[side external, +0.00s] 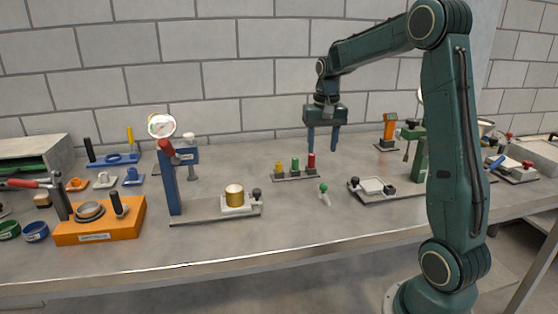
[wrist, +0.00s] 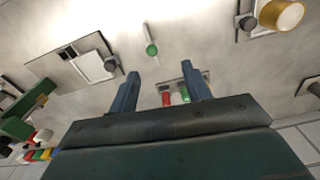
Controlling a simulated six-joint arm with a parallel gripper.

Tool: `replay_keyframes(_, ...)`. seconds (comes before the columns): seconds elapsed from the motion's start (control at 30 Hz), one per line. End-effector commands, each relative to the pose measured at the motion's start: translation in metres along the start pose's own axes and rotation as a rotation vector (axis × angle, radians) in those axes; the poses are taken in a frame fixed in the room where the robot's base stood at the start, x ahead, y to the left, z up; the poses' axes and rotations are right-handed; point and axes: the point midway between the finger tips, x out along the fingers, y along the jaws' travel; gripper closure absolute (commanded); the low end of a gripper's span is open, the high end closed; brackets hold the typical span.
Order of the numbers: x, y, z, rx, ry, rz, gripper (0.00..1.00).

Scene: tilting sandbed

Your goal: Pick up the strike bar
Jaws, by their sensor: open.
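No thing in view is clearly marked as the strike bar. A small pale bar with a green knob (side external: 324,190) lies alone on the bench, and it also shows in the wrist view (wrist: 151,48); I cannot tell if it is the strike bar. My gripper (side external: 323,148) is open and empty above the bench, its two blue fingers pointing down. In the wrist view, the fingertips of my gripper (wrist: 160,70) are apart with nothing between them. The green-knobbed bar lies in front of my gripper and lower.
A small rack with yellow, green and red pegs (side external: 295,170) stands close below my gripper. A plate with black knobs (side external: 372,187) lies to the right. A gauge stand (side external: 170,180) with a brass cylinder (side external: 234,195) stands left. An orange block (side external: 98,232) is farther left.

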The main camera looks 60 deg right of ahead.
Motion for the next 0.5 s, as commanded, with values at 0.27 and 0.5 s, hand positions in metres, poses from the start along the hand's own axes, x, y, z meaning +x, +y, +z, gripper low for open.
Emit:
replay_keyframes(0.27,0.022,0.020,-0.025,0.079,-0.040,0.012,0.52)
replay_keyframes(0.5,0.024,0.021,-0.026,0.082,-0.042,0.012,0.52)
